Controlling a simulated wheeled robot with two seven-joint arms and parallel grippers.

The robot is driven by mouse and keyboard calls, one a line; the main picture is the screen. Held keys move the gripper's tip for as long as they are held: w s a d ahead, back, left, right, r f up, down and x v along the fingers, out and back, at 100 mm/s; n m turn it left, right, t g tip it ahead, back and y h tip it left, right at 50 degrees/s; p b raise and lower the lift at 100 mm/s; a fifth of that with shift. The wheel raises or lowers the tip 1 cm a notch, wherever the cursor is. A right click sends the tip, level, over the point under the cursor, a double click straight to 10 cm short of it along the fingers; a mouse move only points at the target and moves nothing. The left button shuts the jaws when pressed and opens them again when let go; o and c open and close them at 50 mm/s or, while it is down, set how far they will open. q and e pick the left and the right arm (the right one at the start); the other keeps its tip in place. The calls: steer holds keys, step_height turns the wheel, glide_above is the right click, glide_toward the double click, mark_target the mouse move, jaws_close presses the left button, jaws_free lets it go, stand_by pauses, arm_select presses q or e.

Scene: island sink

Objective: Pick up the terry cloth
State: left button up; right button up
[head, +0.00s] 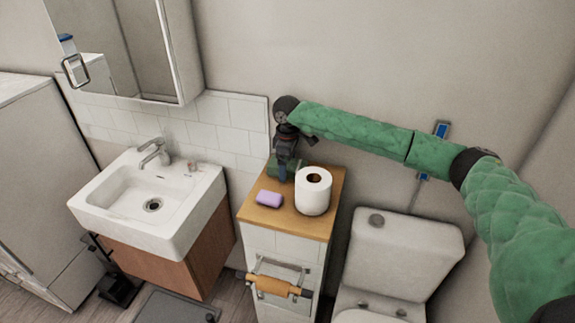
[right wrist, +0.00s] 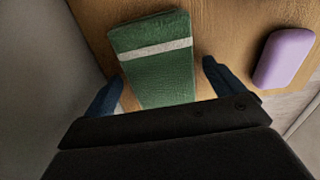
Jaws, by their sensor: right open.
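The terry cloth (right wrist: 155,72) is green with a pale stripe and lies folded on a wooden cabinet top. In the head view it shows as a green patch (head: 272,168) at the back of the top, partly hidden by my right gripper. My right gripper (head: 283,175) points down at the cloth. In the right wrist view its two blue fingers (right wrist: 162,80) are open, one on each side of the cloth. The near end of the cloth is hidden by the gripper body. My left gripper is not in view.
A purple soap bar (head: 269,198) and a white toilet roll (head: 313,191) stand on the wooden top (head: 290,219) close to the cloth. A sink (head: 150,200) is to the left, a toilet (head: 400,262) to the right. The wall is right behind the cabinet.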

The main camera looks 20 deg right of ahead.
steer(key=shift+f, duration=0.2)
steer(key=c, duration=1.1)
steer(key=shift+o, duration=0.2)
steer(key=shift+r, duration=0.15)
